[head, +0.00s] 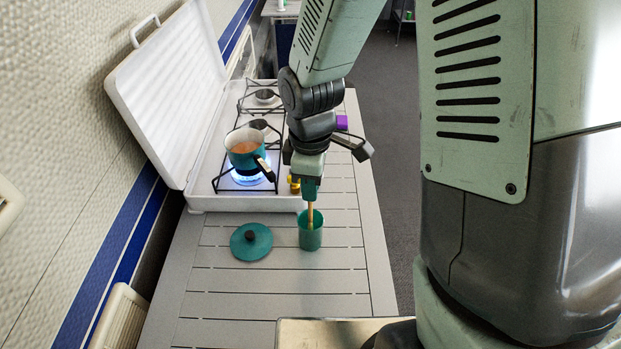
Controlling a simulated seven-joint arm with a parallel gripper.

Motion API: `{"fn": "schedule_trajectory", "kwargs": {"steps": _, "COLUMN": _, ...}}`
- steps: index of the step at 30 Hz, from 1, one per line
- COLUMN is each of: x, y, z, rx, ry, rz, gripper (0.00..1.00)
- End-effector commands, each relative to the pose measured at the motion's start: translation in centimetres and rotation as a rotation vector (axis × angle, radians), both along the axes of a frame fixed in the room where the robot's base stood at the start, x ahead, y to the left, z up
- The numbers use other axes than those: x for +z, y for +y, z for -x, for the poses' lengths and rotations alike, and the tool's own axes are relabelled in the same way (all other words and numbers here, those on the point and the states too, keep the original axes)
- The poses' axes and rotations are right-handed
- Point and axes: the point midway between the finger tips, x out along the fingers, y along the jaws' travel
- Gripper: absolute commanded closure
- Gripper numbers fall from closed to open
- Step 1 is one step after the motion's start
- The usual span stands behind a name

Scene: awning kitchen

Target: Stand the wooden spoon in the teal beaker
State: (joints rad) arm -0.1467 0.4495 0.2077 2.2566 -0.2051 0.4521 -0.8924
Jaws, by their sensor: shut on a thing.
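The teal beaker (310,236) stands upright on the slatted table, in front of the stove's right end. The wooden spoon (310,211) hangs upright below my gripper (309,196), and its lower part is inside the beaker's mouth. My gripper points down above the beaker and is shut on the spoon's upper part. The fingers hide the top of the spoon. I cannot tell whether the spoon's lower end touches the beaker's bottom.
A teal lid (251,241) with a dark knob lies left of the beaker. A teal pot (246,152) with a dark handle sits over a blue flame on the camping stove (203,192). The slatted table (270,282) is clear in front.

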Motion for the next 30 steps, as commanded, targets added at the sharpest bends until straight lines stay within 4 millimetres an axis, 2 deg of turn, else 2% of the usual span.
{"fn": "schedule_trajectory", "kwargs": {"steps": 8, "x": -0.1, "y": 0.0, "z": 0.0, "rx": 0.0, "ry": 0.0, "rz": 0.0, "gripper": 1.0}}
{"fn": "schedule_trajectory", "kwargs": {"steps": 9, "x": -0.1, "y": 0.0, "z": 0.0, "rx": 0.0, "ry": 0.0, "rz": 0.0, "gripper": 0.82}}
{"fn": "schedule_trajectory", "kwargs": {"steps": 14, "x": -0.1, "y": 0.0, "z": 0.0, "rx": 0.0, "ry": 0.0, "rz": 0.0, "gripper": 0.57}}
{"fn": "schedule_trajectory", "kwargs": {"steps": 15, "x": -0.1, "y": 0.0, "z": 0.0, "rx": 0.0, "ry": 0.0, "rz": 0.0, "gripper": 0.55}}
{"fn": "schedule_trajectory", "kwargs": {"steps": 24, "x": 0.2, "y": 0.0, "z": 0.0, "rx": 0.0, "ry": -0.001, "rz": -0.001, "gripper": 0.55}}
{"fn": "schedule_trajectory", "kwargs": {"steps": 26, "x": 0.7, "y": 0.0, "z": -0.1, "rx": 0.0, "ry": -0.003, "rz": -0.001, "gripper": 0.55}}
{"fn": "schedule_trajectory", "kwargs": {"steps": 30, "x": 3.0, "y": 0.0, "z": -0.1, "rx": -0.001, "ry": -0.007, "rz": -0.002, "gripper": 0.55}}
